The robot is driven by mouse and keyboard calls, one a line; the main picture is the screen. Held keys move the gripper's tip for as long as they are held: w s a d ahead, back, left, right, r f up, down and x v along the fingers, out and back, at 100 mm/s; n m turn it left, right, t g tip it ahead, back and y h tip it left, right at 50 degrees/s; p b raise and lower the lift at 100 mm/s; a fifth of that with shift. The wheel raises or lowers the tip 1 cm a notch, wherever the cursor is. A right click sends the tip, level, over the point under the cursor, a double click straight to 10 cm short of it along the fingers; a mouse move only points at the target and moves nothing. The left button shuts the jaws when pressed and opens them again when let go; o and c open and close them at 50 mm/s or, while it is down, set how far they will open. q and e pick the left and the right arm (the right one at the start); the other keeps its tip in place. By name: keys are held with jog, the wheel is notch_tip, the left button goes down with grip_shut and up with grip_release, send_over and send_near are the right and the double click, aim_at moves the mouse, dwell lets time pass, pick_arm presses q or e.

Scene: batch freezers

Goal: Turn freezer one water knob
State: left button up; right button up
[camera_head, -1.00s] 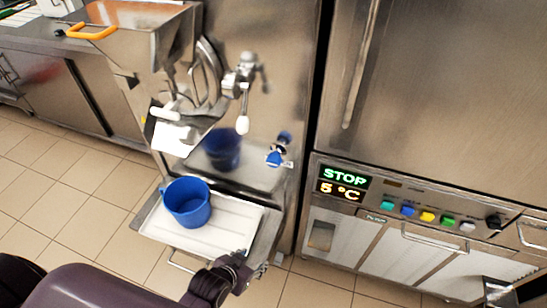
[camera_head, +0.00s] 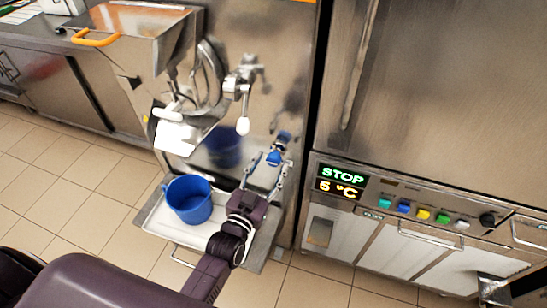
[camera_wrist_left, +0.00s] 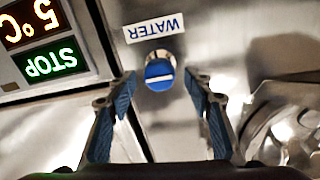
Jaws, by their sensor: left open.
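The blue water knob (camera_head: 274,157) sits on the steel front of the batch freezer. In the left wrist view the round blue knob (camera_wrist_left: 159,74) shows a white line across its face and a label reading WATER (camera_wrist_left: 154,28), which appears upside down. My left gripper (camera_head: 267,182) is open just in front of the knob. In the left wrist view its two fingers (camera_wrist_left: 160,85) stand apart, one on each side of the knob, and no contact is visible. A blue metal-like tap part above the knob is partly hard to make out. My right gripper is not seen.
A blue jug (camera_head: 188,199) stands on the white tray (camera_head: 160,222) below the freezer outlet. To the right is a cabinet with a STOP display (camera_head: 342,177) and several coloured buttons.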

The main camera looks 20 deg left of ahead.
pick_arm(q)
jog(key=shift+w+d, duration=0.15)
jog(key=shift+w, duration=1.25)
jog(key=shift+c, duration=0.4)
jog(key=c, duration=1.1)
jog(key=shift+n, duration=0.5)
jog(key=n, duration=0.5)
jog(key=shift+f+n+p, duration=0.1)
jog(key=shift+n+p, duration=0.2)
jog(key=shift+n, duration=0.1)
jog(key=n, duration=0.6)
jog(key=shift+y+b, duration=0.3)
jog(key=shift+n, duration=0.3)
